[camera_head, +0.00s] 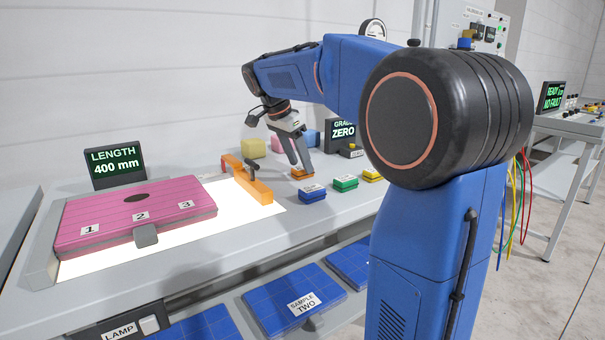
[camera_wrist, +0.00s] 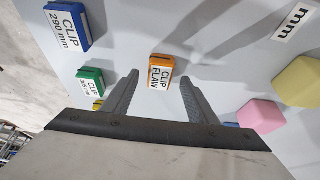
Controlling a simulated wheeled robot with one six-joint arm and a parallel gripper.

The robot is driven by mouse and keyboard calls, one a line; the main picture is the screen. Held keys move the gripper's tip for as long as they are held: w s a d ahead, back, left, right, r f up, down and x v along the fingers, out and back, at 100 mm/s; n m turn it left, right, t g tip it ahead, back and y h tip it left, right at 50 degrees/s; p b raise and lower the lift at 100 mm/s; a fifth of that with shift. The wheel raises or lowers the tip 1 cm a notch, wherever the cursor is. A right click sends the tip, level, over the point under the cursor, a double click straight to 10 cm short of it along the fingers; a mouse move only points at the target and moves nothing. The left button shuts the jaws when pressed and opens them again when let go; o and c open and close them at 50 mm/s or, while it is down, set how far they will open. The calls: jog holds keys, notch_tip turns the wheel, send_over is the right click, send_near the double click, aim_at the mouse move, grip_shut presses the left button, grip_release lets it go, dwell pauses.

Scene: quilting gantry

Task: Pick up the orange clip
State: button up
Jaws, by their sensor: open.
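The orange clip (camera_wrist: 161,66), labelled "CLIP FLAW", lies on the pale grey tabletop, ahead of and between my fingertips in the wrist view. In the head view the orange clip (camera_head: 302,173) sits just below my gripper (camera_head: 302,168), partly hidden by the fingers. In the wrist view my gripper (camera_wrist: 158,80) is open, with a finger on each side and nothing between them. I cannot tell the exact height of the fingertips above the clip.
A blue clip (camera_head: 313,193), a green clip (camera_head: 345,183) and a yellow clip (camera_head: 371,174) lie nearby. An orange bar (camera_head: 247,181) stands left of my gripper. Behind are yellow (camera_head: 253,148) and pink blocks (camera_wrist: 261,116). A pink quilted pad (camera_head: 120,210) lies on the lit panel.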

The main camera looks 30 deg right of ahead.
jog(key=shift+d+f, duration=0.25)
jog(key=shift+f, duration=0.45)
jog(key=shift+c, duration=0.3)
jog(key=c, duration=1.1)
jog(key=shift+o, duration=0.2)
jog(key=shift+r, duration=0.15)
